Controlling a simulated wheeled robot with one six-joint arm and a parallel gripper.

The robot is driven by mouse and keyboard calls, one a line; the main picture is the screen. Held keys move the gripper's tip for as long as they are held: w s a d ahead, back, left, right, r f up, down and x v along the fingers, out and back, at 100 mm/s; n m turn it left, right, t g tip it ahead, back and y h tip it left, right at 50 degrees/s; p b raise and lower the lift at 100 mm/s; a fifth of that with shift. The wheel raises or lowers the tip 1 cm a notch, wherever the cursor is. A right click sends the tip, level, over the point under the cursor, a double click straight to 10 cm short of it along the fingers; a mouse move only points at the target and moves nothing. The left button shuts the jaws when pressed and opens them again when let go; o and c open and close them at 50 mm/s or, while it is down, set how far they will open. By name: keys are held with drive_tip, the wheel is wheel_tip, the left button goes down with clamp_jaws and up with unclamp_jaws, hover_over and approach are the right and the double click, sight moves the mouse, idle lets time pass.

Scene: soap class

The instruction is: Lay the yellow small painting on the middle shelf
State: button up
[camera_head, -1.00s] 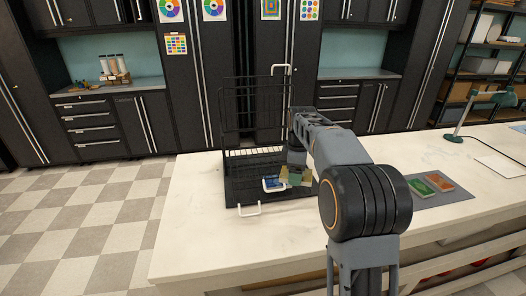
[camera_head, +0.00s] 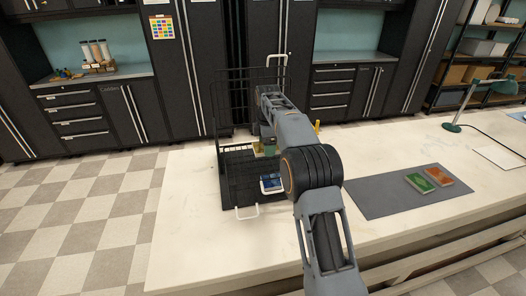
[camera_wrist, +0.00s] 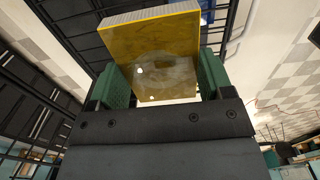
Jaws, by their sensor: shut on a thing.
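The yellow small painting (camera_wrist: 152,48) is a flat square block with a pale edge. In the wrist view it stands between the two green fingers of my gripper (camera_wrist: 162,78), which is shut on it. In the head view my gripper (camera_head: 265,148) is small and partly hidden by my arm, at the black wire rack (camera_head: 238,178). The held painting is hard to make out there. A blue painting (camera_head: 271,184) lies low at the front of the rack. The arm hides the rack's right side, so I cannot tell how high the gripper is against the middle shelf.
A green painting (camera_head: 418,182) and an orange painting (camera_head: 439,176) lie on a grey mat (camera_head: 380,197) at the right. A green lamp (camera_head: 466,103) stands beyond. A small yellow thing (camera_head: 317,127) shows behind my arm. The white table (camera_head: 185,220) is clear left of the rack.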

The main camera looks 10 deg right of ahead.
sight(263, 160)
drive_tip(key=shift+w+a+f+p, duration=0.15)
drive_tip(key=shift+w+a+f, duration=0.1)
drive_tip(key=shift+w+f, duration=0.25)
drive_tip(key=shift+w+a+f+p, duration=0.15)
drive_tip(key=shift+w+a+f, duration=0.15)
drive_tip(key=shift+f, duration=1.95)
drive_tip(key=o, duration=0.9)
drive_tip(key=shift+f, duration=0.1)
